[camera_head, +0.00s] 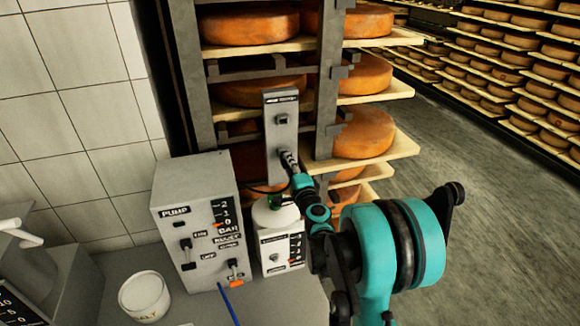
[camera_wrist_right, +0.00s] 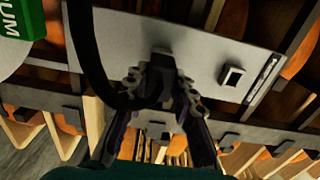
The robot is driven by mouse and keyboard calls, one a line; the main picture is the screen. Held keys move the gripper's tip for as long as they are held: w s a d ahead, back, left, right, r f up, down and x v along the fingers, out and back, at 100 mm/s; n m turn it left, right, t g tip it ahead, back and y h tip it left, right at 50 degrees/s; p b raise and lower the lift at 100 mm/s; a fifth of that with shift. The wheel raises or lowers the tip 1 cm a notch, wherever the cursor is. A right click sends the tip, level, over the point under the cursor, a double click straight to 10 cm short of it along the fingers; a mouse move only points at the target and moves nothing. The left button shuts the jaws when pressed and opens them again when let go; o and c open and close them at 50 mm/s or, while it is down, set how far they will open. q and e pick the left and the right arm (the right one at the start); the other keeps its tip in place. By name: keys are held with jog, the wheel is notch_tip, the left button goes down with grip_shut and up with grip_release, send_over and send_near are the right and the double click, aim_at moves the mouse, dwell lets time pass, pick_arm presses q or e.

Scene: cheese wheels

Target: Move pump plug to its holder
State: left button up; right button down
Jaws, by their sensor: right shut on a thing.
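My right gripper (camera_head: 289,160) reaches up to the lower part of an upright grey holder plate (camera_head: 281,103) in front of the cheese rack. In the right wrist view its two fingers (camera_wrist_right: 158,80) are closed around the dark pump plug (camera_wrist_right: 161,62), largely hidden between the fingertips. A thick black cable (camera_wrist_right: 84,45) loops down to the fingers. The plug is at the face of the plate (camera_wrist_right: 200,42); I cannot tell whether it is seated. The plate also has a small square fitting (camera_wrist_right: 232,75). My left gripper is not in view.
The grey pump box (camera_head: 175,232) stands on the counter at left, with a smaller white device (camera_head: 275,245) beside it. A white tub (camera_head: 145,296) is in front. Wooden shelves with cheese wheels (camera_head: 362,133) stand behind the plate. The floor (camera_head: 480,180) at right is clear.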

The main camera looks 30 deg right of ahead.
jog(key=shift+x, duration=0.85)
jog(key=c, duration=1.2)
grip_release()
jog(key=v, duration=1.2)
jog(key=shift+a, duration=0.1)
